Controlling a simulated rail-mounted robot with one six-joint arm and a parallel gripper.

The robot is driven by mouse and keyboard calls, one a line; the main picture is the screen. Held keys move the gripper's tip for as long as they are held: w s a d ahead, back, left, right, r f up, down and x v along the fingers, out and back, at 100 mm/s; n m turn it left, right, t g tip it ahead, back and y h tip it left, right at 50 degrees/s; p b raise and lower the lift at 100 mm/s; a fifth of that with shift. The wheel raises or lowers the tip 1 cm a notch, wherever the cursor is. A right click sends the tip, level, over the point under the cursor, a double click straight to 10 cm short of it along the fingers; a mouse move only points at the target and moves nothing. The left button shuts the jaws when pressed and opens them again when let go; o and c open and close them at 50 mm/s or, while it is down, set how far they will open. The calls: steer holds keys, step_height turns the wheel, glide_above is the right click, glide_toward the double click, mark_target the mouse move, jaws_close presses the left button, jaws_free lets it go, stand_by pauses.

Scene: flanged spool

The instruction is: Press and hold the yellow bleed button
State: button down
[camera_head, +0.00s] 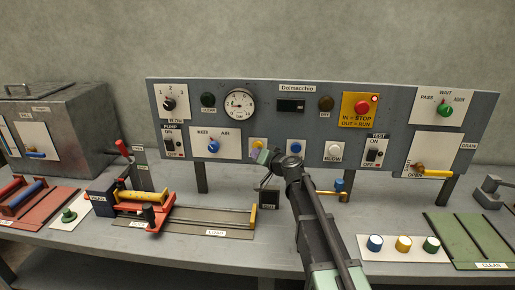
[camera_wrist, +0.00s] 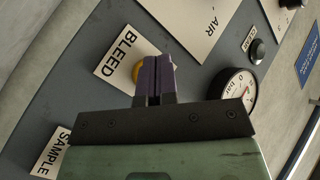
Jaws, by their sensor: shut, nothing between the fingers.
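The yellow bleed button (camera_wrist: 137,71) sits on a white plate marked BLEED (camera_wrist: 121,57) in the wrist view, partly hidden behind my fingers. In the head view the yellow button (camera_head: 257,144) is on the lower middle of the grey panel, just above my fingertips. My gripper (camera_wrist: 158,64) is shut and empty, its dark purple fingers side by side over the button's edge. In the head view my gripper (camera_head: 264,157) is in front of the panel at the bleed plate. I cannot tell whether the fingertips touch the button or whether it is pressed in.
A blue button (camera_head: 295,147) and a white BLOW button (camera_head: 334,149) sit to the right on the panel (camera_head: 220,112). A gauge (camera_head: 239,104) and a red stop button (camera_head: 362,108) are above. A red-and-yellow clamp fixture (camera_head: 150,205) stands on the bench at left.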

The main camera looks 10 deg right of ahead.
steer(key=shift+w+d, duration=0.1)
steer(key=shift+w, duration=0.35)
steer(key=shift+w+d, duration=0.1)
steer(key=shift+w, duration=0.4)
stand_by(0.6)
steer(key=shift+s, duration=0.1)
steer(key=shift+s+a, duration=0.2)
steer(key=shift+s, duration=0.65)
steer(key=s, duration=0.2)
steer(key=s+a, duration=0.1)
steer(key=s, duration=0.2)
stand_by(0.3)
stand_by(0.4)
